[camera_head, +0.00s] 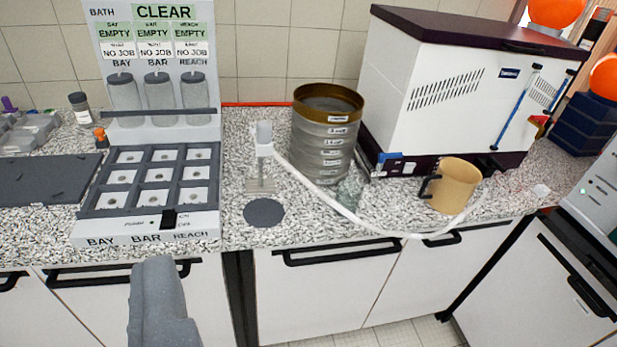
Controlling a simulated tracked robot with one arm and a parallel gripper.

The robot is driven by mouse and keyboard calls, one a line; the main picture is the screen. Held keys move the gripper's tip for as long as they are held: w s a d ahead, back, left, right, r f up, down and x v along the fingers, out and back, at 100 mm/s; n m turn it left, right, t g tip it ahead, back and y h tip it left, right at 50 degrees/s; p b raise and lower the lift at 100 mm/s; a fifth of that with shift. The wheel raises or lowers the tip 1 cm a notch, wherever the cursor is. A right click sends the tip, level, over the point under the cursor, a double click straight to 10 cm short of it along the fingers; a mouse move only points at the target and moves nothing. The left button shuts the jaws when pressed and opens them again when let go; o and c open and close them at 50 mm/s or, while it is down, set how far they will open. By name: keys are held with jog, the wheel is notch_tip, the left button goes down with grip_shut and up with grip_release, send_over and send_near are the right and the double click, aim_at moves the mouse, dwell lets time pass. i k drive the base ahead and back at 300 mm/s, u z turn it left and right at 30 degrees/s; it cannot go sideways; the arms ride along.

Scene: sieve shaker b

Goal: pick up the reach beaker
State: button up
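Three clear, grey-lidded beakers stand side by side behind a dark rail on the bath station. The reach beaker (196,97) is the rightmost one, under the REACH label. The bay beaker (123,95) is at the left and the bar beaker (160,96) is in the middle. The rail crosses in front of their lower parts. My gripper (158,295) shows as one grey shape at the bottom edge, in front of the counter and well apart from the beakers. Its opening cannot be made out, and nothing is visibly held.
The station's tray (90,200) of several square cells lies in front of the beakers. A sieve stack (322,140), a white hose (345,212) and a tan mug (455,186) stand to the right, before a white machine (440,95). A dark mat (45,180) lies left.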

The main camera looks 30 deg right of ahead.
aim_at(349, 191)
jog(key=z, duration=0.3)
jog(key=i, duration=1.05)
jog(key=z, duration=0.75)
